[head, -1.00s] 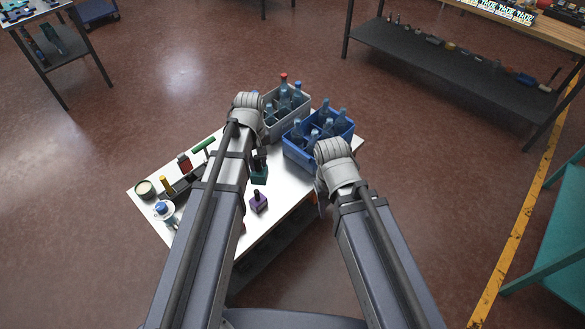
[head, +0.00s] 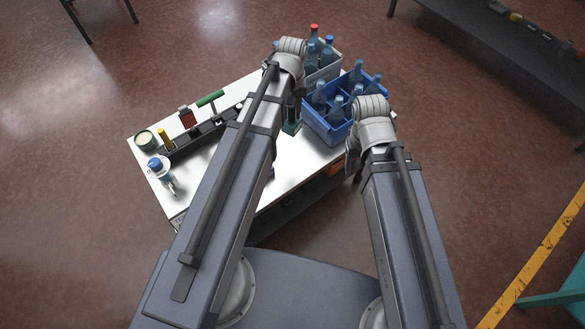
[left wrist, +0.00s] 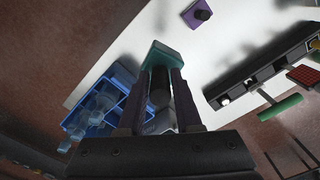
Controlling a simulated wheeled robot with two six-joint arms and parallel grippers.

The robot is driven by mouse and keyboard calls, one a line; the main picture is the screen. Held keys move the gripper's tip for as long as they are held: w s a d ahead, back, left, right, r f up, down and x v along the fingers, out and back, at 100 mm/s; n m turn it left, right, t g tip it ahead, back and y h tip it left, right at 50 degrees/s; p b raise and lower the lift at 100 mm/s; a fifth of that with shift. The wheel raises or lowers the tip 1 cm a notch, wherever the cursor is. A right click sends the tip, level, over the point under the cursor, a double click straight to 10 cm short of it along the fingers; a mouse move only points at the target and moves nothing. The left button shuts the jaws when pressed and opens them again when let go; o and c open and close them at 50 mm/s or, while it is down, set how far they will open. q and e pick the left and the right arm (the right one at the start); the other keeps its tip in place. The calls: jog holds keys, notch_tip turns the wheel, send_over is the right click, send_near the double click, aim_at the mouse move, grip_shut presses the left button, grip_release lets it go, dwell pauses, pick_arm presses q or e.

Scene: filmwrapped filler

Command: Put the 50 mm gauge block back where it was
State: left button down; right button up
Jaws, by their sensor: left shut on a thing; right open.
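My left gripper (left wrist: 160,88) is shut on the dark knob of a teal block (left wrist: 167,52). In the head view the teal block (head: 292,127) is beside the blue crate's near left corner, below my left gripper (head: 291,108). I cannot tell whether its base touches the table. No size mark is readable. A purple block (left wrist: 196,14) with a dark knob stands on the white table in the left wrist view; my left arm mostly hides it in the head view. A dark slotted rack (head: 207,135) lies on the table. My right gripper (head: 353,168) is open, at the table's right edge.
A blue crate (head: 325,128) and a grey crate (head: 333,74) hold bottles at the table's back right. A green-handled tool (head: 210,98), a round tin (head: 145,140) and a blue-topped bottle (head: 156,165) stand around the rack. The white table (head: 300,165) is bare towards the front right.

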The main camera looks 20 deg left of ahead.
pick_arm(q)
notch_tip(320, 180, down, 10)
jog(key=m+b, duration=0.3)
jog(key=b, duration=0.4)
jog(key=shift+m+b, duration=0.3)
jog(key=shift+m, duration=0.1)
pick_arm(e)
notch_tip(320, 180, down, 10)
jog(key=shift+f, duration=0.1)
pick_arm(q)
notch_tip(320, 180, down, 10)
jog(key=b, duration=1)
pick_arm(e)
notch_tip(320, 180, down, 10)
pick_arm(q)
jog(key=shift+f, duration=0.15)
jog(key=c, duration=0.6)
grip_release()
jog(key=shift+r, duration=0.2)
